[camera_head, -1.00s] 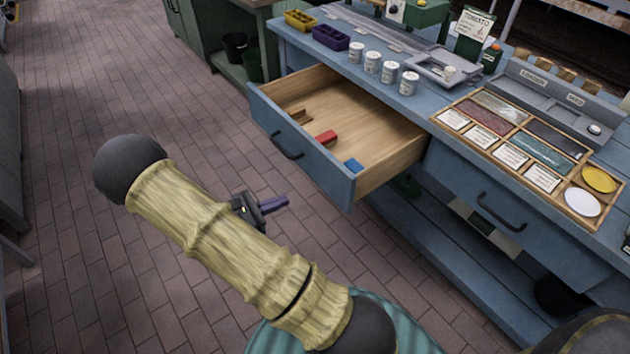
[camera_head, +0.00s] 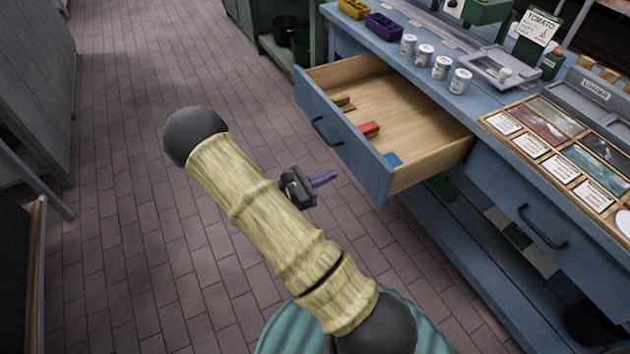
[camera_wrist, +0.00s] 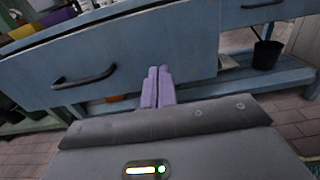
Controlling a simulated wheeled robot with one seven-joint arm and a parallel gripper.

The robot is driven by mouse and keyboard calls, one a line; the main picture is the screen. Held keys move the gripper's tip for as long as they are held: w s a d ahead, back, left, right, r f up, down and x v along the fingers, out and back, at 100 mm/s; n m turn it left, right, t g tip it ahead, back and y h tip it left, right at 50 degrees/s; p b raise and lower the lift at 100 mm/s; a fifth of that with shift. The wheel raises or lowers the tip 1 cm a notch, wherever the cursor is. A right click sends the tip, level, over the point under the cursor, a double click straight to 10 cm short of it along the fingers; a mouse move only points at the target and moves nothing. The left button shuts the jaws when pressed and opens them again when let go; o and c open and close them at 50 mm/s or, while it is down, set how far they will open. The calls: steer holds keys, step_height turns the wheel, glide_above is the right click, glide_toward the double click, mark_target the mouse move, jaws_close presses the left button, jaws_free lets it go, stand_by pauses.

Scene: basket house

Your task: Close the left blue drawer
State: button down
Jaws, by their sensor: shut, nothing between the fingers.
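The left blue drawer (camera_head: 343,143) is pulled well out of the blue workbench in the head view. My gripper (camera_head: 334,178) has purple fingers and is shut and empty. It is in front of the drawer, near the right end of its front, apart from it in the head view. In the wrist view the fingers (camera_wrist: 158,72) point at the drawer front; contact there cannot be told.
The right drawer (camera_head: 530,225) is shut in the workbench. Several white cans (camera_head: 441,67), a purple bin (camera_head: 384,26) and a card tray (camera_head: 563,170) stand on top. A dark bucket (camera_wrist: 266,54) is on the lower shelf. The brick floor (camera_head: 130,180) left of the drawer is clear.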

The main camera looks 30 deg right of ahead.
mark_target(362, 161)
steer(key=d, duration=0.8)
steer(key=shift+w+d+b, duration=0.1)
steer(key=shift+b, duration=0.3)
steer(key=shift+w, duration=0.15)
